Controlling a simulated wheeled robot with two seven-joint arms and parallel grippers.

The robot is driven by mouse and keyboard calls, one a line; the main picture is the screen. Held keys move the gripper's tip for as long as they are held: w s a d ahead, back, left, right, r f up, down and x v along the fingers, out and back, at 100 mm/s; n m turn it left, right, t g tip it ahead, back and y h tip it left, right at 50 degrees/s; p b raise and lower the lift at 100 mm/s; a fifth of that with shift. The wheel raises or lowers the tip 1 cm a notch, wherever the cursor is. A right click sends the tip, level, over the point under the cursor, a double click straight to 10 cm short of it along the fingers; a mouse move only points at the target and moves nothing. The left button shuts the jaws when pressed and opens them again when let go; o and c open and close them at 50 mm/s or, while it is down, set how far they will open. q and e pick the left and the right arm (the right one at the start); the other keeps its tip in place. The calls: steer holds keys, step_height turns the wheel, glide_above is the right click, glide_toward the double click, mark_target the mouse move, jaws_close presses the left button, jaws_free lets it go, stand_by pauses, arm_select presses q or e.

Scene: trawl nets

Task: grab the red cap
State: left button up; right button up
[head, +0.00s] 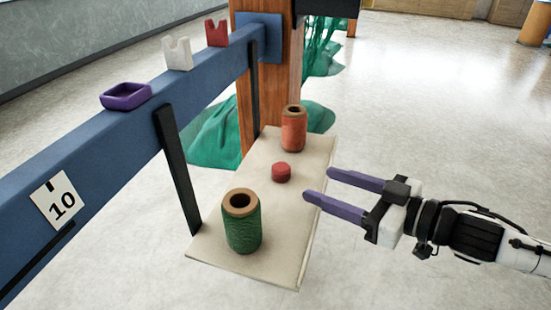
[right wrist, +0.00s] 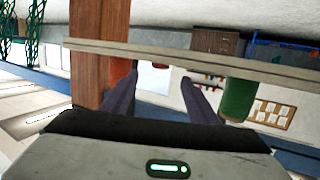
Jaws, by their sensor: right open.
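The red cap (head: 281,173) is a small, short red cylinder on the pale board (head: 285,220), between an orange spool (head: 293,130) and a green spool (head: 242,225). My right gripper (head: 319,184) comes in from the right with two purple fingers. It is open and empty, its tips near the board's right edge, a short way right of the cap. In the right wrist view the scene is upside down, and a small reddish bit of the cap (right wrist: 160,66) shows between the fingers at the board's edge. My left gripper is not in view.
A blue beam (head: 105,150) on the left carries a purple tray (head: 125,96), a white notched block (head: 177,54) and a red notched block (head: 217,33). A wooden post (head: 250,95) and green netting (head: 212,140) stand behind the board.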

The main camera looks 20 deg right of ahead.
mark_target(288, 173)
steer(key=x, duration=0.3)
steer(key=shift+r, duration=0.15)
steer(key=shift+x, duration=1)
steer(key=p+x, duration=0.1)
steer(key=x, duration=0.3)
steer(key=shift+w, duration=0.1)
steer(key=shift+w+a+f, duration=0.35)
steer(key=c, duration=1.1)
